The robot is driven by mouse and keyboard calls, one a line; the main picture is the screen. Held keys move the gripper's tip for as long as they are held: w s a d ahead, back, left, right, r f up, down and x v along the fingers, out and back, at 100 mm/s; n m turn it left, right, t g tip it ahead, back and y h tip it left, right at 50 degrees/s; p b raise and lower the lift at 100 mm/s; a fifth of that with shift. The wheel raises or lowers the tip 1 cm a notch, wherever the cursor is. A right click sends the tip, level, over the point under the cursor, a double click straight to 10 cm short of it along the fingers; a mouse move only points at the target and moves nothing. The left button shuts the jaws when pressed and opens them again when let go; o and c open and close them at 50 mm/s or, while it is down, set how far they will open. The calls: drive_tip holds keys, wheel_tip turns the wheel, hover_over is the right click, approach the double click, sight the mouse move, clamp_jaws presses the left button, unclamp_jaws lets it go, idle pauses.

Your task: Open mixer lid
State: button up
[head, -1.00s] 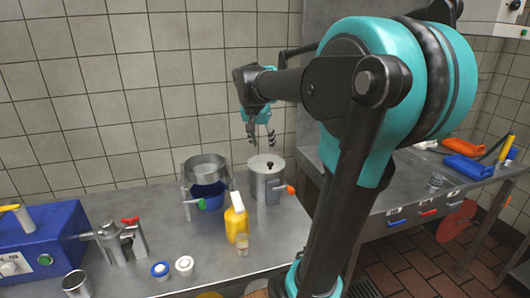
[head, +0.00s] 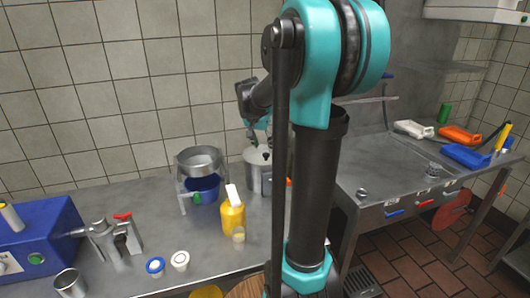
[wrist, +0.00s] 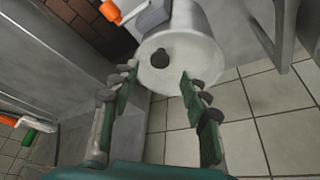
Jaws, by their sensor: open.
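The mixer (head: 253,174) is a steel cylinder on the counter, partly hidden behind my arm in the head view. Its round lid with a black knob is on and looks shut. In the wrist view the lid (wrist: 190,62) fills the top middle, and the black knob (wrist: 160,58) lies between my fingertips. My gripper (wrist: 159,73) is open and empty. It hangs over the lid, and I cannot tell whether a finger touches it. In the head view the gripper is largely hidden by my arm.
An orange-tipped handle (wrist: 110,12) sticks out at the mixer's side. Left of the mixer are a steel bowl over a blue pot (head: 205,190) and a yellow bottle (head: 232,215). A tiled wall (head: 150,90) stands close behind. A sink counter (head: 375,165) is at right.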

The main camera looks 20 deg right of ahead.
sight(266, 154)
drive_tip(key=shift+x, duration=2.3)
clamp_jaws()
